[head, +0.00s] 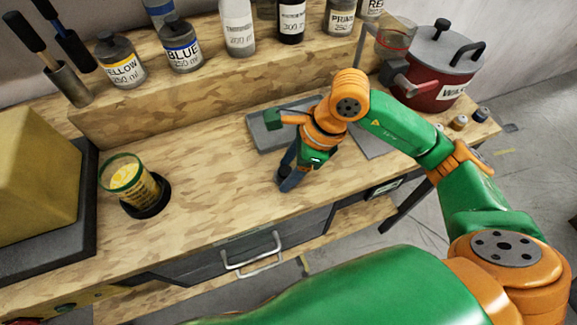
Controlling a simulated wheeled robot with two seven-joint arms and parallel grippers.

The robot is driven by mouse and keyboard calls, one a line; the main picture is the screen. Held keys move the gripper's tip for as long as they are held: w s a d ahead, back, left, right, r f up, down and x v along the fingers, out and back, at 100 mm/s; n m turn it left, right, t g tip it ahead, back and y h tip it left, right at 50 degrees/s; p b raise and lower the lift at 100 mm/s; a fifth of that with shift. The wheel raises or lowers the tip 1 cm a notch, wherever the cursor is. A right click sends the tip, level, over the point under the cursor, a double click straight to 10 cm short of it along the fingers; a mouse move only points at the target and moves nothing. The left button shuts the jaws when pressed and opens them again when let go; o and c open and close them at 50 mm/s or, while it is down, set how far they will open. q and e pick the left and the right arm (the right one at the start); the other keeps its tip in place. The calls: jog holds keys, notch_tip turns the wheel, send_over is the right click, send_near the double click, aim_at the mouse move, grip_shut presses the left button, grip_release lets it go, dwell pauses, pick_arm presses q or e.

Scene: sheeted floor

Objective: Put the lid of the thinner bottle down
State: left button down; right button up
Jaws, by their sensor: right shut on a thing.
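My right gripper (287,181) points down over the middle of the workbench (215,165). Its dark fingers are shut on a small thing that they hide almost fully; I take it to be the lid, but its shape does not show. Whether it touches the bench top I cannot tell. Several bottles stand on the raised shelf at the back, among them a white bottle (238,28) and a dark bottle (291,20). Their tops are cut off by the picture edge, and I cannot read which is the thinner bottle. My left gripper is not in view.
A grey plate (262,133) lies behind my right gripper. The bench between cup and gripper is clear.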

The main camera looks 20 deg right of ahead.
jog(key=shift+f, duration=0.25)
jog(key=o, duration=1.3)
jog(key=shift+r, duration=0.1)
jog(key=shift+r, duration=0.25)
jog(key=shift+d+r, duration=0.15)
jog(key=shift+r, duration=0.2)
jog(key=v, duration=1.1)
jog(key=shift+s, duration=0.1)
